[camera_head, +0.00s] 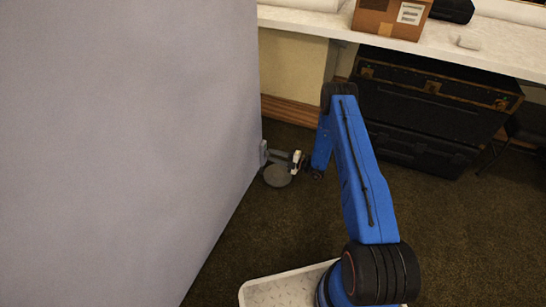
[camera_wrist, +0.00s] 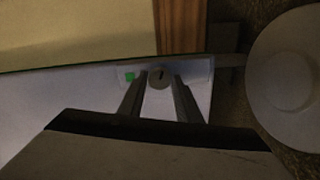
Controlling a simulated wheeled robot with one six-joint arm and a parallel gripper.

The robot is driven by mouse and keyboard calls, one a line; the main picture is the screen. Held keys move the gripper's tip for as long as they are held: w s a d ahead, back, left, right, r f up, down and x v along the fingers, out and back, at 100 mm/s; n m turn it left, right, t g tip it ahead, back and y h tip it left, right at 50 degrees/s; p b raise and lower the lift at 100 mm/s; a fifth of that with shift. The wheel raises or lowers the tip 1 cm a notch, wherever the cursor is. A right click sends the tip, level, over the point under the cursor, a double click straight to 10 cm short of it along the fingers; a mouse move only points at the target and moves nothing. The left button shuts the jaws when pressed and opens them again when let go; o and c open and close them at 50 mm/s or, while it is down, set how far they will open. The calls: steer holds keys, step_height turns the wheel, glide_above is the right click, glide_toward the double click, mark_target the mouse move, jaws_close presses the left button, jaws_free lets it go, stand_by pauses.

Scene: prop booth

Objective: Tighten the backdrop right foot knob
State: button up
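The grey backdrop (camera_head: 120,130) fills the left of the head view. At its lower right corner is a foot with a grey bracket (camera_head: 264,153) and a round grey disc (camera_head: 277,175); the disc is also at the right of the wrist view (camera_wrist: 292,80). My gripper (camera_head: 299,161) is at the foot, small in the head view. In the wrist view the two fingertips of my gripper (camera_wrist: 160,84) stand on either side of a round grey knob (camera_wrist: 160,76) with a dark mark. They are very close to its sides; I cannot tell whether they press on it.
The dark carpet (camera_head: 460,240) at right is clear.

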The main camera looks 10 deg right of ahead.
steer(key=shift+o, duration=1.2)
steer(key=v, duration=1.7)
steer(key=shift+s+d, duration=0.15)
steer(key=shift+d, duration=0.05)
